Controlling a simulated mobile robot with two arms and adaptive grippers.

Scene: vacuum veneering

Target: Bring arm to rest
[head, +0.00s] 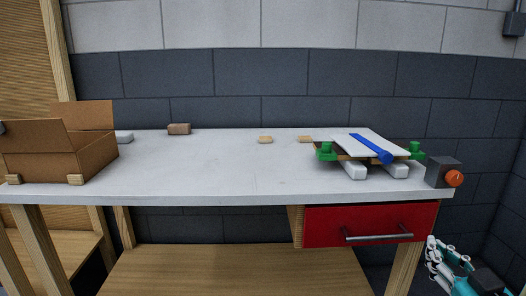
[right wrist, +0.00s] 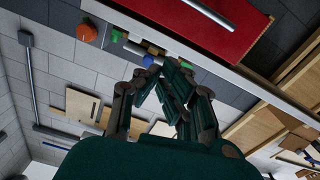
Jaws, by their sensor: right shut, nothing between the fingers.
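My right gripper (head: 436,256) is at the lower right in the head view, in front of and below the table's right end, right of the red drawer. In the right wrist view its fingers (right wrist: 160,72) come together at the tips with nothing between them. The gripper touches no object that I can see.
The white table (head: 220,170) carries an open cardboard box (head: 90,158), a white board with a blue bar (head: 370,148) and green knobs, and a dark box with an orange knob (head: 454,178). The red drawer (head: 370,223) is beneath. The table's middle is clear.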

